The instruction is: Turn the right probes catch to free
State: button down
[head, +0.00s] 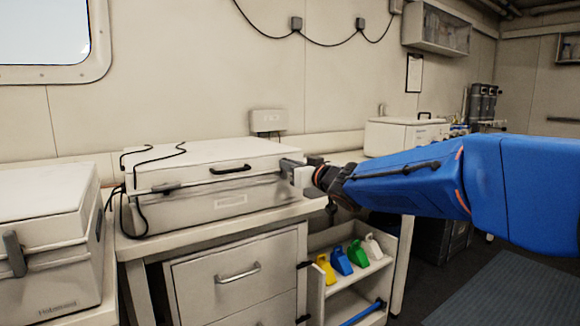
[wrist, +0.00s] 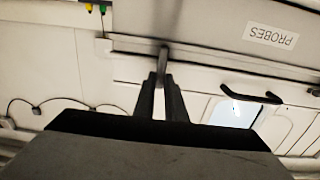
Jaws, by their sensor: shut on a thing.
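The probes box (head: 205,200) is a pale lidded case on the bench in the head view, with a dark lid handle (head: 230,169). Its label, upside down, reads PROBES in the wrist view (wrist: 271,36). My gripper (head: 304,176) is at the box's right front corner. In the wrist view its dark fingers (wrist: 163,82) are closed together on the right probes catch (wrist: 163,56), a narrow grey metal piece at the lid seam. The fingers hide part of the catch, so its exact angle is hard to tell. The lid looks shut.
Another pale case (head: 50,230) with a grey catch stands at the left. Below the bench are drawers (head: 235,280) and a shelf with several coloured scoops (head: 342,260). Dark cables (head: 152,155) lie over the box's left side. A white machine (head: 400,135) stands behind my arm.

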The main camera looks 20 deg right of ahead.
jog(key=n, duration=0.5)
jog(key=a+f+n, duration=0.1)
jog(key=n, duration=0.8)
jog(key=shift+s+a+f+n, duration=0.15)
jog(key=shift+s+a+n, duration=0.1)
jog(key=shift+a+n, duration=0.05)
jog(key=shift+f+n, duration=0.25)
jog(key=shift+n, duration=1.45)
jog(key=c, duration=1.8)
grip_release()
